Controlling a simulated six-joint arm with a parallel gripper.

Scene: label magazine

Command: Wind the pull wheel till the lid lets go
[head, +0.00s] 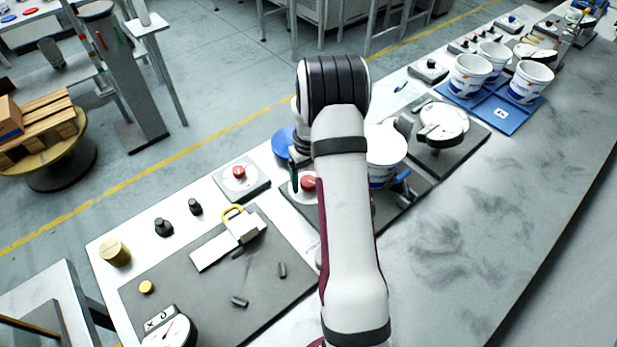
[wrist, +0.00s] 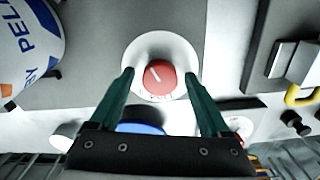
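A red round knob (wrist: 159,77) with a white pointer line sits on a white round base (wrist: 150,48) in the wrist view. It also shows beside my arm in the head view (head: 308,183). I cannot tell for certain that it is the pull wheel. My gripper (wrist: 158,75) is open, its dark green fingers on either side of the knob, with a gap on each side. A blue disc, perhaps a lid, (head: 283,142) lies behind my wrist. A white tub (head: 386,146) stands right of my arm, partly hidden. My arm hides much of this station in the head view.
A second red button (head: 239,171) sits on a plate to the left. A padlock with a yellow shackle (head: 241,222) lies on a dark mat. A white-topped round device (head: 444,119) and several tubs on a blue tray (head: 505,120) stand right. The front right bench is clear.

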